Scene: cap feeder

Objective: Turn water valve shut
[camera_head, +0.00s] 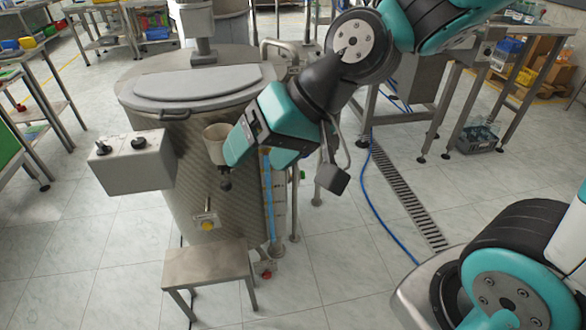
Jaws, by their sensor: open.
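A large steel tank (165,200) stands left of the middle. Low on its front is a small fitting with a yellow knob (207,226). A red-handled fitting (265,271) sits near the floor, below a blue upright strip on the tank's right side. I cannot tell for certain which is the water valve, or its position. My gripper (251,158) reaches down from the upper right in front of the tank's upper right side, beside a beige cup-shaped part (215,143). It is open, with nothing seen in it; its fingertips are partly hidden by its own body.
A grey control box (132,164) juts from the tank's left side. A small steel step (206,264) stands in front of it. A blue hose (375,210) and a drain grate (408,198) run along the floor at right. The tiled floor between is clear.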

